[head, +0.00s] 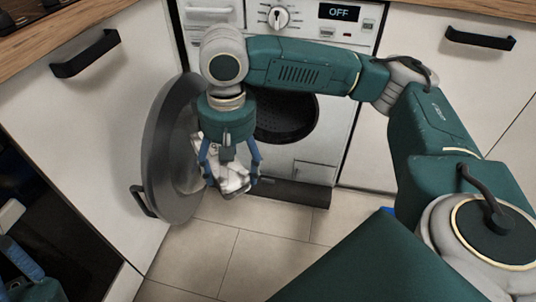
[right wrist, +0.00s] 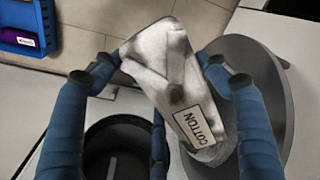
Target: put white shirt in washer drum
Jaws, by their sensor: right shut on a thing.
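The white shirt (head: 232,178), a crumpled bundle with a COTTON label, hangs in my right gripper (head: 230,172). The shirt is outside the drum, in front of the open door. Part of my left gripper (head: 20,258) shows at the lower left; its fingertips are unclear.
White cabinets with black handles (head: 85,55) flank the washer, under a wooden worktop (head: 75,25). The washer's display (head: 347,12) reads OFF. Tiled floor (head: 265,255) lies open in front. A blue crate (right wrist: 25,42) with a purple item stands on the floor.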

